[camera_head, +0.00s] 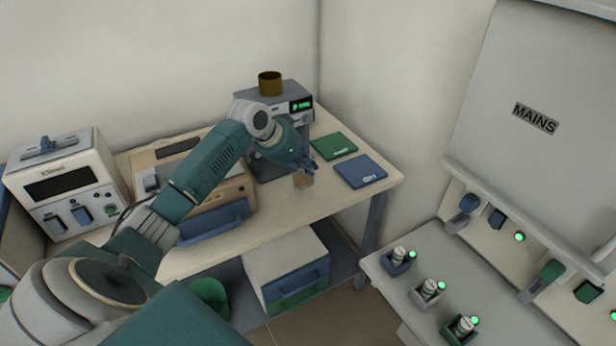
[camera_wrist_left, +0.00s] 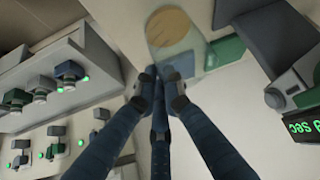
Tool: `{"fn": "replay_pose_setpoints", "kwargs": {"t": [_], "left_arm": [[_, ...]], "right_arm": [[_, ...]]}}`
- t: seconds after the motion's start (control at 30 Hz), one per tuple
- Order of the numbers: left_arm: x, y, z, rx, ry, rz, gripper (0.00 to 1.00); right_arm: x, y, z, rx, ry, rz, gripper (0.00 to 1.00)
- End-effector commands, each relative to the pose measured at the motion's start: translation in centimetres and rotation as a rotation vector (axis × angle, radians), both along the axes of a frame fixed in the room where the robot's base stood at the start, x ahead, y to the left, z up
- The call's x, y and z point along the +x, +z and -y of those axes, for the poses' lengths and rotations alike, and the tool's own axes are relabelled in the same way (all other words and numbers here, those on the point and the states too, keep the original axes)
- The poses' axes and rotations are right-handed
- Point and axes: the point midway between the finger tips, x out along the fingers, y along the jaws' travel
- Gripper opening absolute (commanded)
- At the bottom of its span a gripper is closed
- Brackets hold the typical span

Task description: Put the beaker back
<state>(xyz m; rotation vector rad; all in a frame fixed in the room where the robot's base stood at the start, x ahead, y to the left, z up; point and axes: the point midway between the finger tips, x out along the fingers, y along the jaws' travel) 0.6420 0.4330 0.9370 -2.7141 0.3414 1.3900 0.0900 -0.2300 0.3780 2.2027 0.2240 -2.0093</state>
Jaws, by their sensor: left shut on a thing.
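The beaker (camera_head: 303,180) is small and clear with a tan-brown content or base, near the front edge of the bench. It also shows in the left wrist view (camera_wrist_left: 172,32) as a see-through cup with a tan disc. My left gripper (camera_head: 306,167) is shut on the beaker at its rim; its blue fingers (camera_wrist_left: 163,82) meet there in the wrist view. The head view does not make clear whether the beaker touches the bench. A green mat (camera_head: 334,146) and a blue mat (camera_head: 360,171) lie flat to its right. My right gripper is not in view.
A grey device (camera_head: 298,87) with a green display and a brown cup (camera_head: 270,83) on top stands behind the gripper. A beige furnace (camera_head: 236,188) and a white-fronted unit (camera_head: 66,184) stand left. A panel with switches and green lamps (camera_head: 430,290) is at right.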

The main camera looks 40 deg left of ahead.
Motion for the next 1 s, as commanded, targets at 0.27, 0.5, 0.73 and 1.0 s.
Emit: {"fn": "replay_pose_setpoints", "kwargs": {"t": [0.27, 0.5, 0.73, 1.0], "left_arm": [[-0.1, -3.6, 0.0, -0.002, 0.002, -0.005, 0.00], [0.0, -4.3, 0.0, 0.001, 0.001, 0.000, 0.00], [0.0, -4.3, 0.0, 0.000, 0.001, -0.002, 0.27], [-0.2, -4.1, -0.1, 0.001, 0.001, -0.001, 0.27]], "right_arm": [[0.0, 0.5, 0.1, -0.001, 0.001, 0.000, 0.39], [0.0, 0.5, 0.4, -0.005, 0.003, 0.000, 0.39], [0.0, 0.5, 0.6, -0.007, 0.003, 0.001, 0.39], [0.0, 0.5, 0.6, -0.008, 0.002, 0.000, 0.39]]}}
